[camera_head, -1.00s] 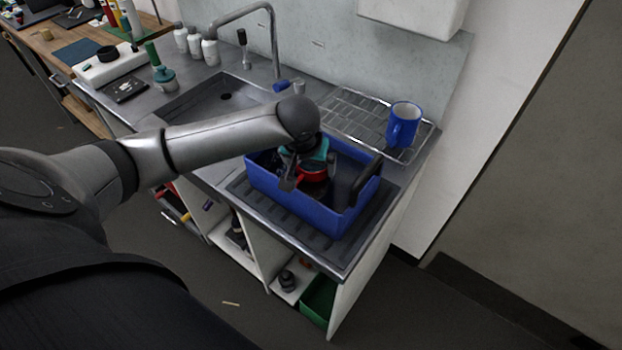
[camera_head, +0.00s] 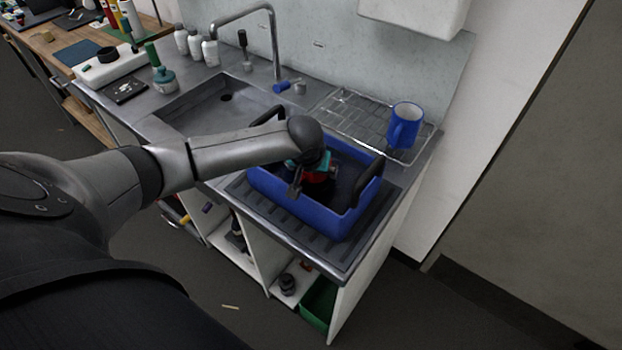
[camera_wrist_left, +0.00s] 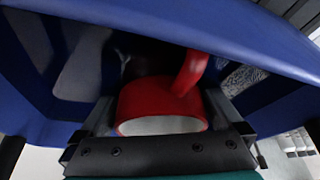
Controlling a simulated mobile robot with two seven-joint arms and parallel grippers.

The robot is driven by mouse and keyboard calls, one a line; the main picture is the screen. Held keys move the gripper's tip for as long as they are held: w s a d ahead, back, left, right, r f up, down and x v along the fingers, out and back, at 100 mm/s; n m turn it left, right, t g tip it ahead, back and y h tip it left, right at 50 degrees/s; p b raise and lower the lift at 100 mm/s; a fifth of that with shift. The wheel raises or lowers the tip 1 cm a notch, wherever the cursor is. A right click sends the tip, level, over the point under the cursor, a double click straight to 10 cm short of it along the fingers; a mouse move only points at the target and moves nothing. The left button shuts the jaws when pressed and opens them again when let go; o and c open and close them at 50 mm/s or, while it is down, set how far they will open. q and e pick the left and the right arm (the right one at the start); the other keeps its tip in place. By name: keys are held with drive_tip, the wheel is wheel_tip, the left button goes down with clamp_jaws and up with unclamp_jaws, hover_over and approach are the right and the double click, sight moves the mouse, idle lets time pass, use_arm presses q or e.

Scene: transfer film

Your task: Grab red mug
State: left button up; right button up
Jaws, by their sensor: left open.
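A red mug (camera_wrist_left: 150,100) is inside the blue crate (camera_head: 300,206); its white inside and its red handle (camera_wrist_left: 190,72) show in the left wrist view. In the head view the mug (camera_head: 318,177) is mostly hidden behind my wrist and gripper. My left gripper (camera_head: 308,183) reaches down into the crate. In the left wrist view my left gripper (camera_wrist_left: 163,112) is open, one finger on each side of the mug. I cannot tell whether the fingers touch it. My right gripper is not in view.
The crate stands on the ribbed drainboard (camera_head: 280,222) by the counter's front edge, its walls close around my gripper. A blue mug (camera_head: 405,126) stands on the wire rack (camera_head: 350,115) behind. The sink (camera_head: 215,100) is to the left, with a tall faucet (camera_head: 275,45).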

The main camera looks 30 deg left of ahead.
use_arm(q)
drive_tip(key=shift+r, duration=0.1)
clamp_jaws()
idle(0.6)
